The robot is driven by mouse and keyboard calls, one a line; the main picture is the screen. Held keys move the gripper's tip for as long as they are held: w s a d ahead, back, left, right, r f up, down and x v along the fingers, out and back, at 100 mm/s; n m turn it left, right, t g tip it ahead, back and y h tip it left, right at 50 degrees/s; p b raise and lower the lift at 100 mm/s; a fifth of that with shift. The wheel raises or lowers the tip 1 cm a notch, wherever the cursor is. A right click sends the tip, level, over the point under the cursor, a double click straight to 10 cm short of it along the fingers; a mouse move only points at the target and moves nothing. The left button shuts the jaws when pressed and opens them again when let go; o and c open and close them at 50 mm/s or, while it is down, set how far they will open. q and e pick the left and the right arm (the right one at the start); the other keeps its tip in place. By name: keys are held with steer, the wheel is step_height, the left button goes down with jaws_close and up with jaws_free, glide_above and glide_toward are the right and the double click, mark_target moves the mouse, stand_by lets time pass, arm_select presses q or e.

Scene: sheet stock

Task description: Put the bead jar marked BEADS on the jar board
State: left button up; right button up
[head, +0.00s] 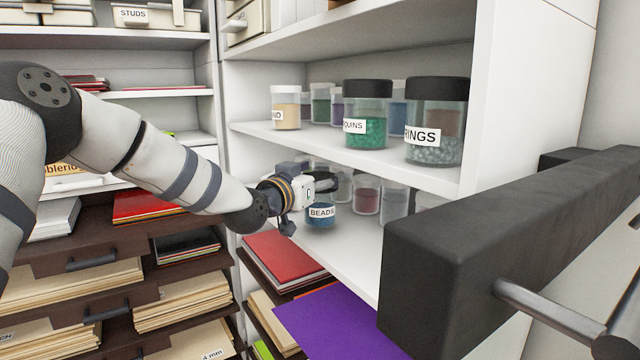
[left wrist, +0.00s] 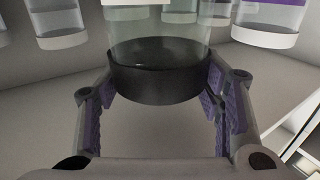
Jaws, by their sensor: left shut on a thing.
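The bead jar (head: 321,214) has a white BEADS label, blue contents and a dark lid. It is at the front of the lower jar shelf (head: 352,255), and I cannot tell whether it touches the shelf. My left gripper (head: 308,197) is shut on it from the left. In the left wrist view, the jar's dark lid (left wrist: 160,75) sits between the purple-padded fingers of my left gripper (left wrist: 160,95). I cannot make out the jar board in these views. My right gripper is not in view.
Behind the bead jar stand several clear jars (head: 366,194). The upper shelf (head: 390,163) holds more labelled jars, including RINGS-like lettering (head: 420,135). Below lie red sheets (head: 283,257) and a purple sheet (head: 345,320). A thick dark bar (head: 520,235) fills the right foreground.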

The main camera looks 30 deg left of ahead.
arm_select(q)
steer(key=shift+f, duration=0.65)
steer(key=shift+r, duration=0.15)
steer(key=o, duration=1.9)
steer(key=shift+f, duration=0.2)
